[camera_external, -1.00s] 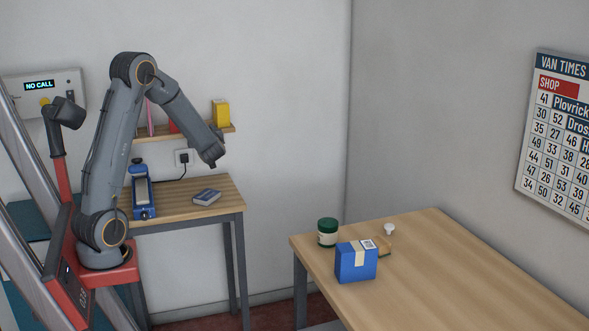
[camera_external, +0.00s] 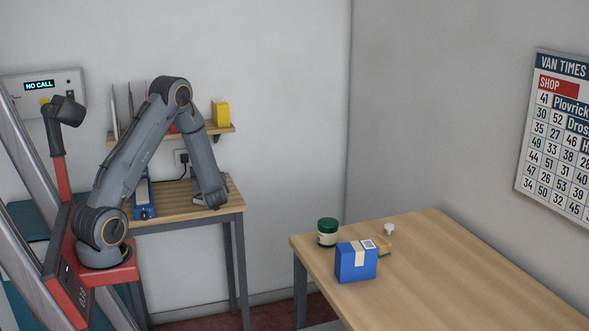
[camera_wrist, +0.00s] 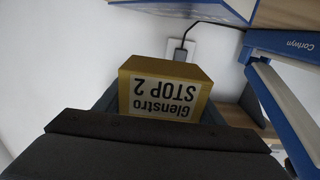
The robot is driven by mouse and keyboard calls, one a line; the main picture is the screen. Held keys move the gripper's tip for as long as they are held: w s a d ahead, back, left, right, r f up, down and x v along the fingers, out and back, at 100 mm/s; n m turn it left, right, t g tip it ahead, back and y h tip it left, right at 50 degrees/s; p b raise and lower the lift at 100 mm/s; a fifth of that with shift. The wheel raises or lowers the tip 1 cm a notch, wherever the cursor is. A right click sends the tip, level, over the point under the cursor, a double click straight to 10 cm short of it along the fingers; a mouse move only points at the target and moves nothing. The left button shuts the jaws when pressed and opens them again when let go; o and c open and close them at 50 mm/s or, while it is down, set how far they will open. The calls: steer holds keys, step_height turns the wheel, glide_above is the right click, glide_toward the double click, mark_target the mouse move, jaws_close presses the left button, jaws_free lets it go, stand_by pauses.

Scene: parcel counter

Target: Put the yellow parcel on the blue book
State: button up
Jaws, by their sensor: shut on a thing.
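The yellow parcel (camera_wrist: 165,93) is in my gripper in the wrist view, its white "Glenstro STOP 2" label upside down in that picture. My gripper (camera_external: 211,203) is shut on it, low over the side table in the external view. There the arm's end hides the parcel and most or all of the blue book. In the wrist view, which is turned over, a blue edge with a white band, apparently the book (camera_wrist: 205,8), shows at the top, apart from the parcel in the picture. I cannot tell the height between them.
A blue device (camera_external: 143,198) stands left of my gripper on the side table (camera_external: 175,212). A wall shelf (camera_external: 222,129) behind carries another yellow box (camera_external: 221,112). A blue parcel (camera_external: 356,262) and a green-lidded jar (camera_external: 327,232) stand on the right table (camera_external: 450,265).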

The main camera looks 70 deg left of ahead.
steer(key=shift+f, duration=2.2)
steer(key=shift+f, duration=0.1)
steer(key=shift+f, duration=0.1)
steer(key=o, duration=1.2)
steer(key=shift+c, duration=0.2)
steer(key=shift+r, duration=0.25)
steer(key=d+b, duration=0.1)
steer(key=d, duration=1.1)
steer(key=shift+b, duration=0.3)
